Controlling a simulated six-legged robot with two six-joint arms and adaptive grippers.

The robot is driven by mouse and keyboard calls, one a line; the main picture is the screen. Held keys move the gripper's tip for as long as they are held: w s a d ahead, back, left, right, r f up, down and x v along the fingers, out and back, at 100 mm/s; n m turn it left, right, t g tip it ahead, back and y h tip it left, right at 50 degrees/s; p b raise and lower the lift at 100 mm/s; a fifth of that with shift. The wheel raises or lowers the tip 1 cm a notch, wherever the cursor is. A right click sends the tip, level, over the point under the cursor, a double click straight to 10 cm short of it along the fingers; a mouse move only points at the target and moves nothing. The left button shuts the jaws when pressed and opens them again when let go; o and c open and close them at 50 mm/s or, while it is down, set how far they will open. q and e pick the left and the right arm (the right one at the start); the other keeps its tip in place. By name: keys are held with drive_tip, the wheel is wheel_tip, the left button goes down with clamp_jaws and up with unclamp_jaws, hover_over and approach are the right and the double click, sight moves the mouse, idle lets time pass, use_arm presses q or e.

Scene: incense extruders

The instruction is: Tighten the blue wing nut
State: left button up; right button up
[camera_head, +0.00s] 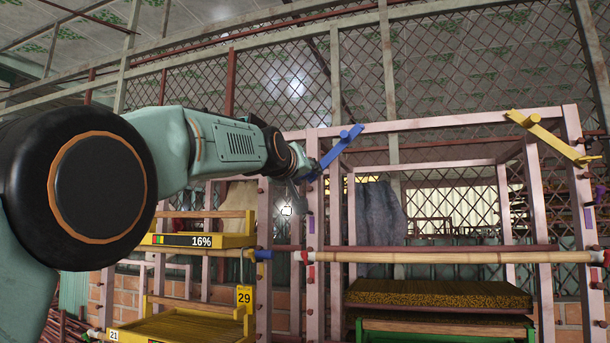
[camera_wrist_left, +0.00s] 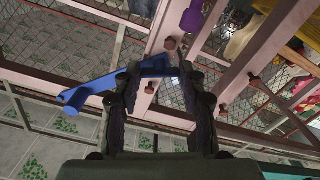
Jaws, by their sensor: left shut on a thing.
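The blue wing nut (camera_head: 337,150) sits at the top left corner of the pink wooden frame (camera_head: 440,122), its long wings slanting up to the right in the head view. My left gripper (camera_head: 306,172) reaches it from the left, at its lower wing. In the left wrist view, the blue wing nut (camera_wrist_left: 88,92) runs between the two fingertips of my left gripper (camera_wrist_left: 158,70), which are closed on one wing. The other wing sticks out to the left. The threaded part is hidden. My right gripper is not in view.
A yellow wing nut (camera_head: 550,137) sits at the frame's right top corner. A bamboo pole (camera_head: 440,257) crosses the frame lower down. Yellow trays (camera_head: 195,240) stand on the left rack. A purple piece (camera_wrist_left: 195,15) shows on a post in the wrist view.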

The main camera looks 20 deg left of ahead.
use_arm(q)
drive_tip(key=shift+r+m, duration=0.2)
drive_tip(key=shift+m, duration=1.6)
drive_tip(key=o, duration=1.1)
drive_tip(key=shift+f, duration=0.1)
drive_tip(key=shift+o, duration=0.2)
drive_tip(key=shift+s, duration=0.1)
drive_tip(key=s, duration=0.7)
drive_tip(key=shift+s+a, duration=0.15)
drive_tip(key=shift+s, duration=0.05)
